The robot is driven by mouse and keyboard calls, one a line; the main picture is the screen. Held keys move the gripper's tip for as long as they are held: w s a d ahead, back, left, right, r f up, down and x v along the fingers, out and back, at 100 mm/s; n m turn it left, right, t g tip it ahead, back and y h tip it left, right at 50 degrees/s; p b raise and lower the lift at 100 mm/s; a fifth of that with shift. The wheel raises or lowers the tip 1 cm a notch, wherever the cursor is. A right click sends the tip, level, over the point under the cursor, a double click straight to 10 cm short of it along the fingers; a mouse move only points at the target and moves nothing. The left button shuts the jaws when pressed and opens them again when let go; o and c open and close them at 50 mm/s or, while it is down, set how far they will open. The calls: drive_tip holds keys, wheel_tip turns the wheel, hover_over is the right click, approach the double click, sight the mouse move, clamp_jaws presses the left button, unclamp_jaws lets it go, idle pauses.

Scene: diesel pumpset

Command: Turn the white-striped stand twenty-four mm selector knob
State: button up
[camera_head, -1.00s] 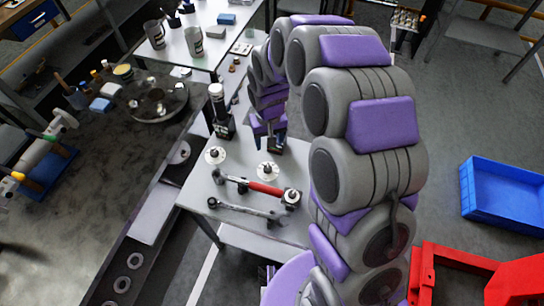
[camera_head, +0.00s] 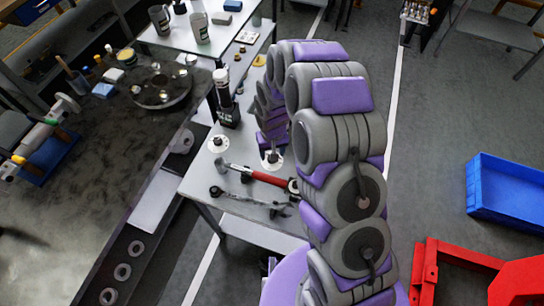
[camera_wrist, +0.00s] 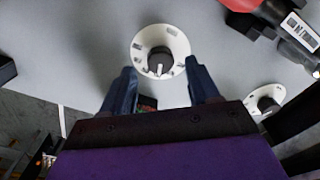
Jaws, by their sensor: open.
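In the wrist view, a round white dial with a dark selector knob (camera_wrist: 160,63) bearing a white stripe lies on the grey table, just beyond the fingertips. My gripper (camera_wrist: 162,76) is open and empty. Its two blue-grey fingers are apart, below and to either side of the knob, with no contact visible.
A red-handled tool (camera_head: 265,177) and a metal wrench (camera_head: 248,200) lie near the dials. A dark bottle-like cylinder (camera_head: 225,102) stands behind them. A blue crate (camera_head: 500,190) and red frame (camera_head: 450,275) are on the floor at right. The floor between is clear.

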drive_tip(key=shift+a+f, duration=0.1)
drive_tip(key=shift+f, duration=1.45)
drive_tip(key=c, duration=1)
